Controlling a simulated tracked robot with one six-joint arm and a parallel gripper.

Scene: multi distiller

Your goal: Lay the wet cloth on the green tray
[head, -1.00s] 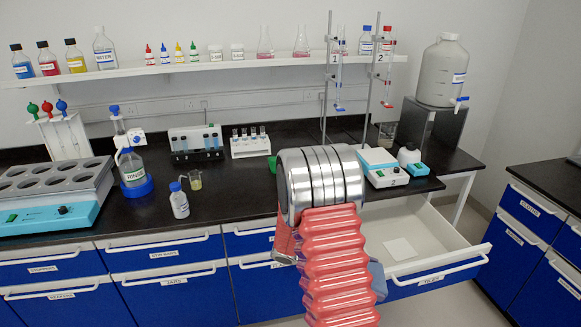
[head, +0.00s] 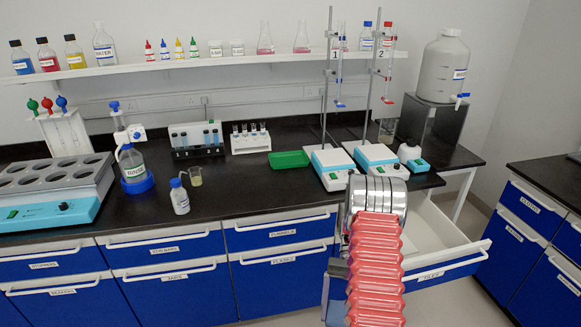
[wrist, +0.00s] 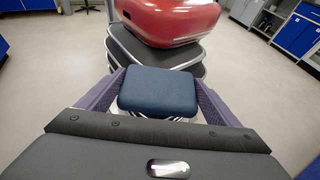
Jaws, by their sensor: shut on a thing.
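The green tray (head: 289,159) lies on the black bench, left of the first white and teal stirrer. It looks empty in the head view. My gripper (wrist: 160,76) shows in the wrist view with its purple fingers on either side of a dark blue, pad-like thing, which looks like the folded wet cloth (wrist: 158,91). The fingers are shut on it. In the head view my arm hangs low in front of the bench, right of and below the tray. The cloth cannot be made out clearly there.
An open drawer (head: 440,251) juts out at the right, beside my arm. Two stirrers (head: 334,170) with burette stands are right of the tray. A test tube rack (head: 250,140) stands behind it, left. The bench in front of the tray is clear.

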